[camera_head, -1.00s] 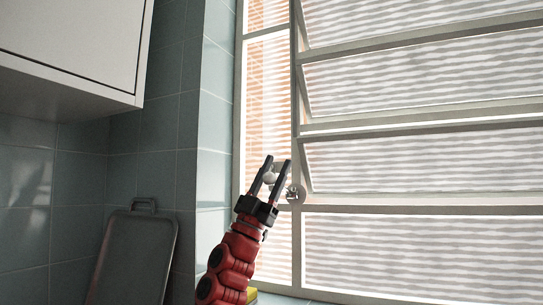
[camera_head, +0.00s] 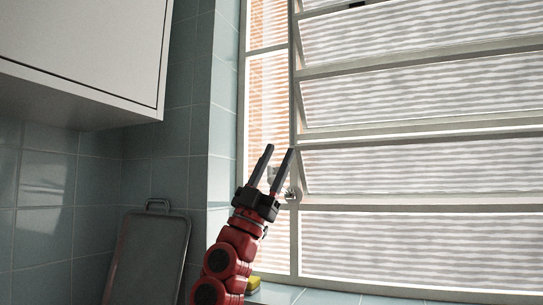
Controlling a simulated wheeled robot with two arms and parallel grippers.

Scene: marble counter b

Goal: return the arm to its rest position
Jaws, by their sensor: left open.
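My left gripper (camera_head: 269,170) is raised in front of the window, at the top of my red left arm (camera_head: 235,251). Its two dark fingers point up and stand apart, with nothing held between them. The window's round knob (camera_head: 291,192) shows just beside and behind the right finger. I cannot tell how far the gripper is from it. My right gripper is not in view.
A louvred window (camera_head: 410,170) fills the right side. A white cabinet (camera_head: 85,50) hangs at upper left. A grey tray (camera_head: 148,257) leans on the tiled wall. A yellow object (camera_head: 253,283) lies on the tiled sill (camera_head: 300,295) behind my arm.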

